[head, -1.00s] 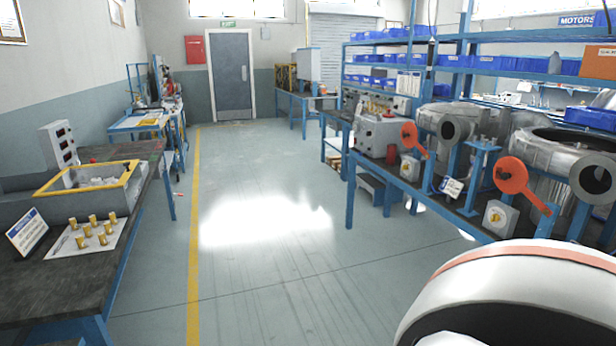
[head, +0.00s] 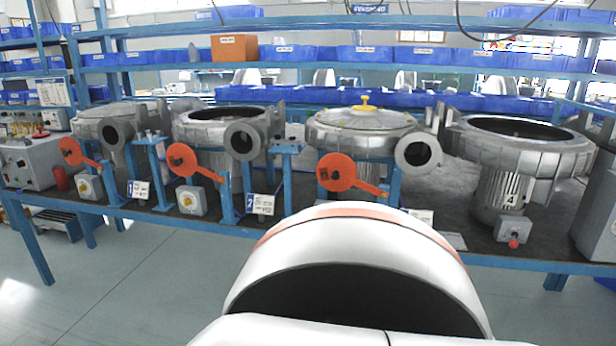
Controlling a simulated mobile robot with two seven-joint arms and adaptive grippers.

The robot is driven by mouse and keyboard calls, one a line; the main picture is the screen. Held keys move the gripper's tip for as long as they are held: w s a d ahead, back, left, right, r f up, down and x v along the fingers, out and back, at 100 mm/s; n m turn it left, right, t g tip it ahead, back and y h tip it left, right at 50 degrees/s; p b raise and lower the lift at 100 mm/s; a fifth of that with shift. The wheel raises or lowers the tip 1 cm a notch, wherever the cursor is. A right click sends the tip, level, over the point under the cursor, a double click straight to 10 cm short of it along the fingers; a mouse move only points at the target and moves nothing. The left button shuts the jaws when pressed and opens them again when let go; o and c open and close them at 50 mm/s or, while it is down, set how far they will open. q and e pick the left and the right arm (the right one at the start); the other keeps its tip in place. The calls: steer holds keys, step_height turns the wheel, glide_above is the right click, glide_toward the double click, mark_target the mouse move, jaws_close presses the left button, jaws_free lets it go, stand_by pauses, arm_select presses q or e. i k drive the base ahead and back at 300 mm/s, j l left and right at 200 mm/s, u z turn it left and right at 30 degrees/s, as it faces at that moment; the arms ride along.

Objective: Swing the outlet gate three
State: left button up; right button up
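Three orange outlet gates show in the head view, each a round plate on a flat arm: a left one (head: 71,151), a middle one (head: 182,160) and a right one (head: 337,172). The right gate is third from the left. Its plate stands left of the dark round outlet (head: 417,151) of a blower with a yellow-knobbed lid (head: 364,110), leaving the opening uncovered. No number three is readable; its sign seems partly hidden behind my white arm or body part. Neither gripper is in view.
Blowers stand on a blue-framed bench (head: 50,238). An open blower (head: 522,143) marked 4 is at right. Blue bins (head: 365,54) fill shelves behind.

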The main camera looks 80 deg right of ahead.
mark_target(335, 172)
steer(key=z, duration=2.85)
